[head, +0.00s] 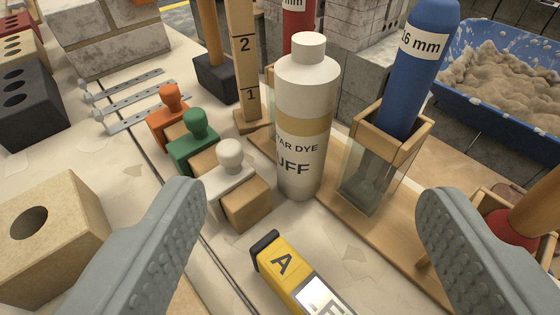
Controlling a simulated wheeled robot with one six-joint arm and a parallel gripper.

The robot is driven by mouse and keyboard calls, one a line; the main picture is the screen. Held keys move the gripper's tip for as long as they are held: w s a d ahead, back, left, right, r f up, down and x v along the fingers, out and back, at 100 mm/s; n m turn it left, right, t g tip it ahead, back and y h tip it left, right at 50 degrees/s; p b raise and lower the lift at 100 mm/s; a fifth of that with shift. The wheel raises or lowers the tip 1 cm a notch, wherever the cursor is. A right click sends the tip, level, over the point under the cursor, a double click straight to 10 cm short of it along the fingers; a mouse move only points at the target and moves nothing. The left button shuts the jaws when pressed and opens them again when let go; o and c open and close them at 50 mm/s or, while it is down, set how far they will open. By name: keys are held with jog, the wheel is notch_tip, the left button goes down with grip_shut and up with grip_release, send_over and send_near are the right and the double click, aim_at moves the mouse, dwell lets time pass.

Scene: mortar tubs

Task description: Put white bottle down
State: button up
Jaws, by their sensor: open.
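The white bottle (306,90) has a tan band and lettering ending in "DYE" and "UFF". It stands upright on the pale bench, left of a glass-sided wooden holder. My gripper (312,218) is open, with one grey finger at the lower left and one at the lower right. The bottle stands beyond the fingertips, between them in the picture, and neither finger appears to touch it. Its base shows on the bench surface.
A blue tube (419,65) stands in the wooden holder (380,160). Orange, green and white-knobbed stamps (231,155) sit close left of the bottle. A yellow level (285,270) lies in front. A blue tub (500,85) of mortar is at the far right.

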aim_at(303, 108)
jog(key=x, duration=1.1)
jog(key=shift+f, duration=0.25)
jog(key=shift+r+x, duration=0.15)
jog(key=shift+x, duration=1.5)
jog(key=shift+r+x, duration=0.1)
jog(key=shift+x, duration=1.5)
jog(key=shift+w+d, duration=0.1)
